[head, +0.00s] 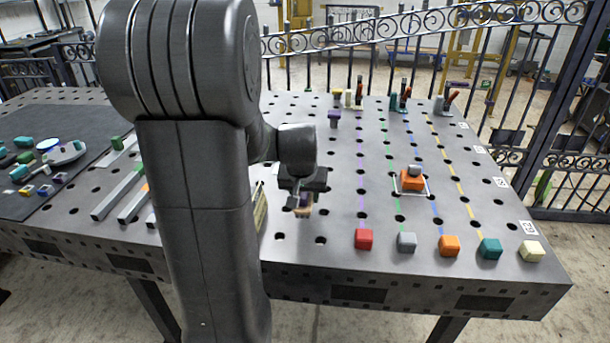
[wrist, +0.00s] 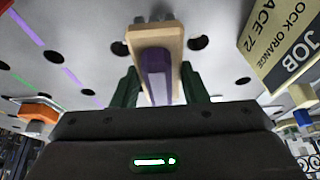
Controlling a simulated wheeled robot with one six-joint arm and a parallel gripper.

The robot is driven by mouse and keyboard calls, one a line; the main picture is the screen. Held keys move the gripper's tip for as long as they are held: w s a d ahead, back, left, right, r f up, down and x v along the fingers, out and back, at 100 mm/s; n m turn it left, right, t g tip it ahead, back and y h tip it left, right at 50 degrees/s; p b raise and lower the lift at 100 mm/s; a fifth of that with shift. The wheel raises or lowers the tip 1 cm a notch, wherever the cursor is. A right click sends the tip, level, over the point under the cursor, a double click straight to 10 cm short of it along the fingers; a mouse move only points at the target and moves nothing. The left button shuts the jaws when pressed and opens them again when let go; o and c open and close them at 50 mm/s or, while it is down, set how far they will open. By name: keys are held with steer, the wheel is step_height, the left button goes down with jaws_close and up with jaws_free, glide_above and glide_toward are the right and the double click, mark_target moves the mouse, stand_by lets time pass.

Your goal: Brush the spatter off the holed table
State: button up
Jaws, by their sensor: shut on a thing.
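The holed table (head: 335,255) is a grey metal top with rows of round dark holes. My gripper (head: 302,192) is over its front middle, left of the red block. It is shut on a brush (head: 303,209), which shows in the wrist view with a purple grip (wrist: 156,76), a pale wooden head (wrist: 146,37) and grey tips (wrist: 150,19) toward the tabletop. The green fingers stand on either side of the purple grip. I cannot tell whether the tips touch the table. I make out no spatter; my arm hides part of the top.
A lettered card (head: 261,209) stands close left of my gripper. Red (head: 364,239), grey (head: 407,242), orange (head: 448,245), teal (head: 489,249) and cream (head: 531,251) blocks line the front right. An orange block (head: 412,180) sits inside a pale frame. An iron fence (head: 340,45) stands behind.

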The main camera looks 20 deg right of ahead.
steer(key=shift+r+p, duration=1.8)
steer(key=shift+r, duration=1)
